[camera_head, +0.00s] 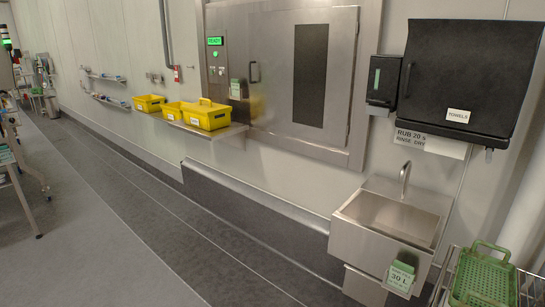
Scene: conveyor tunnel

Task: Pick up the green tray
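A green tray (484,284) with perforated sides and a raised handle sits at the bottom right corner. It rests in or on a wire rack (533,289). The frame's lower edge cuts off the front of the tray. What is inside it is too small to tell. My gripper is not in view.
A steel sink (385,228) with a green "30 L" label stands left of the tray. A black towel dispenser (468,75) hangs above. Yellow bins (206,114) sit on a wall shelf by a steel door (310,75). The grey floor (100,230) at left is clear.

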